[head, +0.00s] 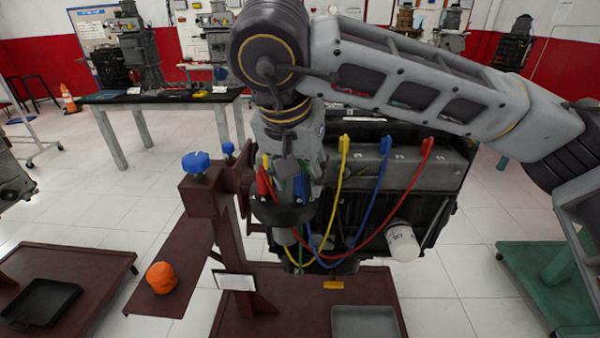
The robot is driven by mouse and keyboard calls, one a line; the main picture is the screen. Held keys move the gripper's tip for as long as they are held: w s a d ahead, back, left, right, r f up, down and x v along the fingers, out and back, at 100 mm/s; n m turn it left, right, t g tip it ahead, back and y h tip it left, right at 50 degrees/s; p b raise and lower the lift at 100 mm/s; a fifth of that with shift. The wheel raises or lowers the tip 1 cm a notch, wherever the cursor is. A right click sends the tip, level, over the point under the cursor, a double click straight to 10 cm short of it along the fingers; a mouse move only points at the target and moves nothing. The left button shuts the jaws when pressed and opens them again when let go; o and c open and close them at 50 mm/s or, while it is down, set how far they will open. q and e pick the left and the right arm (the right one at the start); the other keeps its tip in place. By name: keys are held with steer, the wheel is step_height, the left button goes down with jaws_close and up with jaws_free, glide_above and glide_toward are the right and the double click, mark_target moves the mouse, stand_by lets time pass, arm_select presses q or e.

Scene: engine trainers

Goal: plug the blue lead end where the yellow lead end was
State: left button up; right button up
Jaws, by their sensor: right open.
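My right gripper (288,180) points down over a black round distributor cap (285,214), its jaws open; the arm comes in from the right. A red lead end (264,184) stands at the cap's left, beside the gripper. A blue lead end (300,188) shows at the gripper's right finger, partly hidden; I cannot tell whether they touch. A bit of yellow (266,161) shows behind the gripper. On the engine head, upper ends of a yellow lead (344,147), blue lead (385,146) and red lead (426,148) stand in a row. The gripper hides most of the cap's sockets.
The engine (430,172) hangs on a dark red stand (212,205) with blue knobs (195,162). A white oil filter (402,243) sticks out at its lower right. A grey tray (368,322) is below.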

steer(key=v, duration=1.1)
steer(key=shift+s+r, duration=0.25)
steer(key=shift+r, duration=0.1)
stand_by(0.4)
